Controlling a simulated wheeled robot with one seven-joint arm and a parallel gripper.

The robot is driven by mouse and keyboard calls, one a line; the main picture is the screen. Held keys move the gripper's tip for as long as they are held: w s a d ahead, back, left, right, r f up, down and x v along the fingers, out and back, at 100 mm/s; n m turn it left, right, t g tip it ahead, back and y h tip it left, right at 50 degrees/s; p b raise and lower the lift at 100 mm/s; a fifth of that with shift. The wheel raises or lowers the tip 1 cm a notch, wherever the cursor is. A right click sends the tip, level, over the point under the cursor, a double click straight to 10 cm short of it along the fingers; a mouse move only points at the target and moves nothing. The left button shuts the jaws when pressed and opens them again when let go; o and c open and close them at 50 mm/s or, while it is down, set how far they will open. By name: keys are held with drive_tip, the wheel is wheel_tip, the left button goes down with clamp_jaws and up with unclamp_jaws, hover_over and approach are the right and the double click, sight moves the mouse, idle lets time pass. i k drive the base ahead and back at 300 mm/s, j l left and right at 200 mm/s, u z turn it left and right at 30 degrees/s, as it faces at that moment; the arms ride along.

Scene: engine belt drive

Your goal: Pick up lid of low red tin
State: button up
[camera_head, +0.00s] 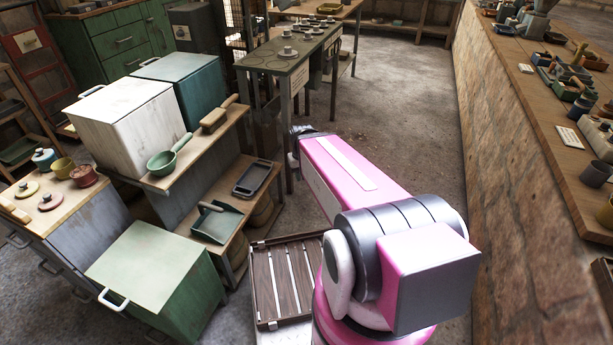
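A low red tin (84,176) stands at the back right of the small wooden-topped cabinet at the left. It is too small in the view to tell whether a lid sits on it. A flat reddish lid with a dark knob (50,201) lies on the same top, nearer the front. I cannot tell which tin this lid belongs to. My pink and grey arm fills the lower middle and reaches away from the camera, well to the right of the cabinet.
Beside the red tin stand a yellow cup (63,167) and a blue tin (44,158). A yellowish lid (28,189) lies near them. A green box (158,265) stands before the cabinet, and a shelf unit (190,165) right of it. Open floor (400,110) lies beyond my arm.

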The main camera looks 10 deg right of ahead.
sight(49, 201)
drive_tip(key=k+j+u, duration=0.2)
drive_tip(key=k+j, duration=0.15)
drive_tip(key=k+j+u, duration=0.15)
drive_tip(key=k+j, duration=0.15)
drive_tip(key=j, duration=0.2)
drive_tip(key=i+l+u, duration=0.1)
drive_tip(key=u, duration=0.35)
drive_tip(key=i+l+u, duration=0.1)
drive_tip(key=l+u, duration=0.55)
drive_tip(key=i+l+u, duration=0.1)
drive_tip(key=l+u, duration=0.25)
drive_tip(key=j+z, duration=0.15)
drive_tip(key=j, duration=0.5)
drive_tip(key=k+j+z, duration=0.15)
drive_tip(key=j, duration=0.5)
drive_tip(key=i+j+z, duration=0.15)
drive_tip(key=j+z, duration=0.35)
drive_tip(key=j, duration=0.3)
drive_tip(key=j+z, duration=0.45)
drive_tip(key=j, duration=0.35)
drive_tip(key=k+j+z, duration=0.15)
drive_tip(key=j+z, duration=0.35)
drive_tip(key=j, duration=0.3)
